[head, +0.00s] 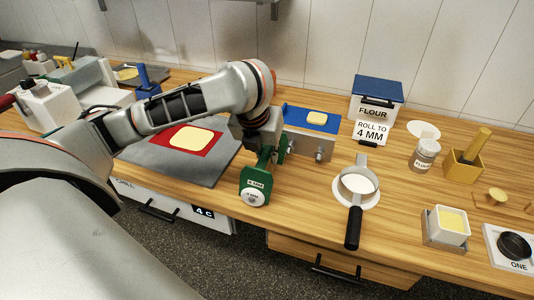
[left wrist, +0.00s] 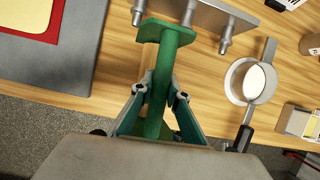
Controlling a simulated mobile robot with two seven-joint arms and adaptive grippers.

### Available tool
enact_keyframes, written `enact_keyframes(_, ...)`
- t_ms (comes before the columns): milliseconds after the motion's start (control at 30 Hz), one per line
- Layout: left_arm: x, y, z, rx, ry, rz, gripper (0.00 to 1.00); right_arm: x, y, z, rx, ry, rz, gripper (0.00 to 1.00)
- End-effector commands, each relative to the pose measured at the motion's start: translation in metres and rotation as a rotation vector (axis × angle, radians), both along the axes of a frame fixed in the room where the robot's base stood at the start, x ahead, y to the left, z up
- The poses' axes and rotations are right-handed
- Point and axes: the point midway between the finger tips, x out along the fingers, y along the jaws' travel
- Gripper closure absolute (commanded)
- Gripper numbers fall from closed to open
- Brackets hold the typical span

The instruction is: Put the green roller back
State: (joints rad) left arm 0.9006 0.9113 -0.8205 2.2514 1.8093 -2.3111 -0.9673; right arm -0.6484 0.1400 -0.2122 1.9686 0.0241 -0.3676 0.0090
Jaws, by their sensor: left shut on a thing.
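The green roller (head: 264,172) has a "4 MM" label and a white round end facing the front. My left gripper (head: 262,148) is shut on it, above the table near the front edge. In the left wrist view the roller (left wrist: 160,85) runs lengthwise between the two fingers (left wrist: 165,92), with a square green end plate at its far end. A grey metal rack (head: 307,146) with short pegs stands just right of and behind the roller; it also shows in the left wrist view (left wrist: 205,12). The roller's far end partly hides it in the head view. My right gripper is out of view.
A grey mat (head: 150,155) with a red sheet and yellow dough lies left. A black-handled sieve (head: 353,228) lies right of the roller. A flour bin (head: 372,108) with a "ROLL TO 4 MM" card stands behind. Bare wood (head: 310,202) lies between roller and sieve.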

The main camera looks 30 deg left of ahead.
Motion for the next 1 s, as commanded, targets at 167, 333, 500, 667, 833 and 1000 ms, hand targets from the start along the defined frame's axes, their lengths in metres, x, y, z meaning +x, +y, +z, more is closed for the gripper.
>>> enact_keyframes(167,0.001,0.001,-0.002,0.002,-0.003,0.001,1.00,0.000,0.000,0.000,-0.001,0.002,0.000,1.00)
enact_keyframes(333,0.001,0.000,-0.007,0.001,-0.002,0.000,1.00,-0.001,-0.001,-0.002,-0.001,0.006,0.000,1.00)
enact_keyframes(500,0.001,0.000,-0.011,0.001,-0.002,0.000,1.00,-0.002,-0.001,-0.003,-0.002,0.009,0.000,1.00)
enact_keyframes(667,0.000,0.000,-0.013,0.001,0.001,-0.001,0.70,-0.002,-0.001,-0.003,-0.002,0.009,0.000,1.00)
enact_keyframes(833,0.000,0.000,-0.012,0.000,0.001,-0.001,0.68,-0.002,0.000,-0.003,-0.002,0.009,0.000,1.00)
enact_keyframes(1000,0.000,0.000,-0.012,0.000,0.000,-0.001,0.68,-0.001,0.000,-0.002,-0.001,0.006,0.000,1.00)
